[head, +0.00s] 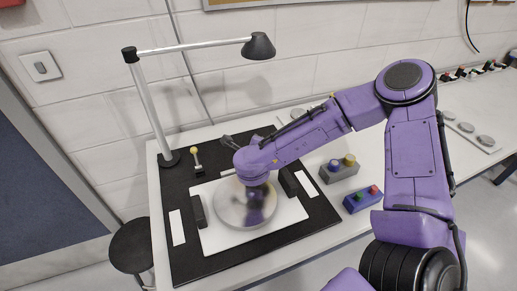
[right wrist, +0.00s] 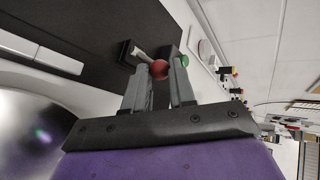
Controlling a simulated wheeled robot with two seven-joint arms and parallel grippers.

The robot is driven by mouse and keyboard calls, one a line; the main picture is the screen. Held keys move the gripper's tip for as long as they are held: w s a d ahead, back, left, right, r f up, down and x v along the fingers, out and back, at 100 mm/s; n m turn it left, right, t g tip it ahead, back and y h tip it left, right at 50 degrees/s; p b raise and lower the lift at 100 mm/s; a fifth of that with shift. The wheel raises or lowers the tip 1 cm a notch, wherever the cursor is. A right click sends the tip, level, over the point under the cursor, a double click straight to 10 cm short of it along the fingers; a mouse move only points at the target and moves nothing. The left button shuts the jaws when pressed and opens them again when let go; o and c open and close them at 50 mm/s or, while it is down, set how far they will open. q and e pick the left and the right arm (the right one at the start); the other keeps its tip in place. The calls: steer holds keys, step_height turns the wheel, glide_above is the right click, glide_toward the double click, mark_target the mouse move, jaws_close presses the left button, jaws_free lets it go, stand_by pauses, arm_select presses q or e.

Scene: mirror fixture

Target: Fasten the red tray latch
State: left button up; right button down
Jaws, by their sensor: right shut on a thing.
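The red tray latch shows in the right wrist view as a red ball knob (right wrist: 158,69) on a short pale lever, which runs up to a dark block (right wrist: 128,52). My right gripper (right wrist: 162,73) is shut on the red knob, with one grey finger on each side of it. In the head view my right gripper (head: 229,141) is at the back of the black mat, beyond the mirror; the knob is hidden behind my arm there. A green ball (right wrist: 184,61) shows just beside the right finger. My left gripper is not in view.
A round mirror (head: 232,213) lies on a white plate (head: 285,216) between two black blocks, on a black mat (head: 190,269). A yellow-knobbed lever (head: 196,155) stands back left, near the lamp (head: 142,105). A grey box (head: 339,174) and a blue box (head: 362,200) stand right.

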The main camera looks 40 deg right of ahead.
steer(key=shift+s+f, duration=0.1)
stand_by(0.3)
steer(key=c, duration=0.9)
jaws_free()
steer(key=shift+c, duration=0.2)
steer(key=b+v, duration=0.1)
steer(key=v, duration=0.9)
steer(key=shift+a, duration=0.2)
steer(key=shift+s, duration=0.1)
